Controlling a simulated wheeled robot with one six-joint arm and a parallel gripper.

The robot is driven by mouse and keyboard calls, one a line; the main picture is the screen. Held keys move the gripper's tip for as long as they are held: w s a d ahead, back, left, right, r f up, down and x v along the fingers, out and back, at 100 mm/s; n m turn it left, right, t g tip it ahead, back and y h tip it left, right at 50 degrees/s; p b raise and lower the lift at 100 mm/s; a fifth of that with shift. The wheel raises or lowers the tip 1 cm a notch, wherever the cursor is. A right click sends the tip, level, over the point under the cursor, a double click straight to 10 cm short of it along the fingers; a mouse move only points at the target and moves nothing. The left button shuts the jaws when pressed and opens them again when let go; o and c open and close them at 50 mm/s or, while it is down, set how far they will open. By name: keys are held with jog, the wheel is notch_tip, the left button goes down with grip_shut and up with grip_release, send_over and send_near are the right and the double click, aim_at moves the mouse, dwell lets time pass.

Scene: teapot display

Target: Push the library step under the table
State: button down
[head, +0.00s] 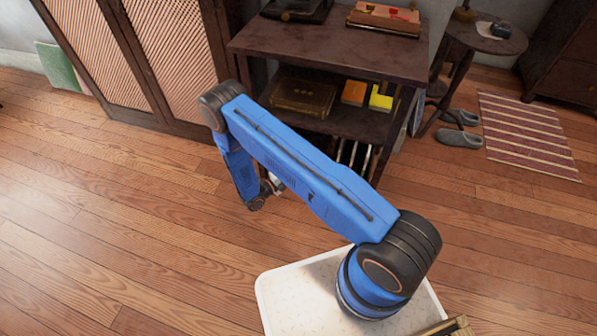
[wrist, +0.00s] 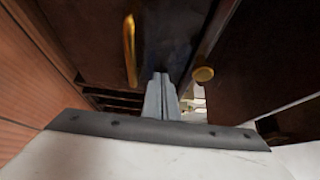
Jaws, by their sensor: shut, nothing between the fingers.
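I cannot make out a library step for certain in either view; my blue arm covers part of the floor and of the furniture front in the head view. A dark wooden table (head: 325,50) with a lower shelf stands at the top middle, and my arm crosses in front of it. My gripper (wrist: 160,80) is shut and empty in the wrist view, pointing at dark brown surfaces with a brass handle (wrist: 129,50) and a brass knob (wrist: 203,74). I cannot tell whether it touches them. In the head view, my gripper is mostly hidden by the arm.
A cabinet with slatted doors (head: 90,45) stands at the left. A round side table (head: 487,40), grey slippers (head: 460,140) and a striped rug (head: 525,135) are at the right. Light upright strips (head: 355,155) show below the shelf. The wooden floor (head: 110,220) at left is clear.

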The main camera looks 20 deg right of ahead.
jog(key=s+d+v, duration=0.1)
jog(key=s+v, duration=0.1)
jog(key=v, duration=1)
jog(key=shift+s+a, duration=0.4)
jog(key=shift+s, duration=0.05)
